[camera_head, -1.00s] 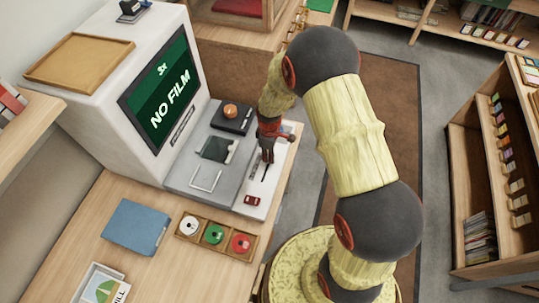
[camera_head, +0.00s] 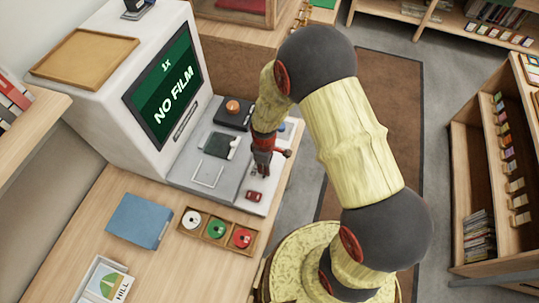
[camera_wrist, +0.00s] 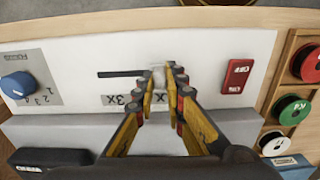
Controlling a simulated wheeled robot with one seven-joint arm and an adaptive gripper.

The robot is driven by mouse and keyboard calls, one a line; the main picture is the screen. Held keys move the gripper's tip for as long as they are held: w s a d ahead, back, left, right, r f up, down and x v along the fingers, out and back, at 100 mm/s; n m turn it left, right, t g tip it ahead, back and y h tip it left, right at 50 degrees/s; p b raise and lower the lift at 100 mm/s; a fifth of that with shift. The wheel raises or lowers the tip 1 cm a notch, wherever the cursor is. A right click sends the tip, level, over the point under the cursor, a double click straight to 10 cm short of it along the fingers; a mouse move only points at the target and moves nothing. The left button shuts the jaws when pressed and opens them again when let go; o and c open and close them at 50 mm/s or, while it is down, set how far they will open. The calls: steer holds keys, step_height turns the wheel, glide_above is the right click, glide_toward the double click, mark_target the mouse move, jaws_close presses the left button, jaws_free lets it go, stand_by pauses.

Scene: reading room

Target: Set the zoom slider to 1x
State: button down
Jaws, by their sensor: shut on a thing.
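The zoom slider's dark slot (camera_wrist: 115,74) runs across the white panel in the wrist view, with a "3x" label (camera_wrist: 122,100) beside its left part. My gripper (camera_wrist: 167,72) is at the slot's right part, its fingers shut on the slider knob (camera_wrist: 159,77), which is mostly hidden. In the head view my gripper (camera_head: 260,171) points down at the panel, close to the red switch. The viewer's screen (camera_head: 165,85) reads "1x" above "NO FILM".
A red switch marked OFF (camera_wrist: 236,76) sits just right of my fingers. A blue focus knob (camera_wrist: 17,85) is at the panel's left. A wooden tray (camera_head: 218,232) with white, green and red reels and a blue box (camera_head: 140,220) lie on the desk.

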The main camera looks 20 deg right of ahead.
steer(key=shift+s+a, duration=0.2)
steer(key=shift+s, duration=0.15)
steer(key=c, duration=1.8)
jaws_free()
steer(key=shift+s+a, duration=0.1)
steer(key=shift+c, duration=0.2)
step_height(320, 180, up, 12)
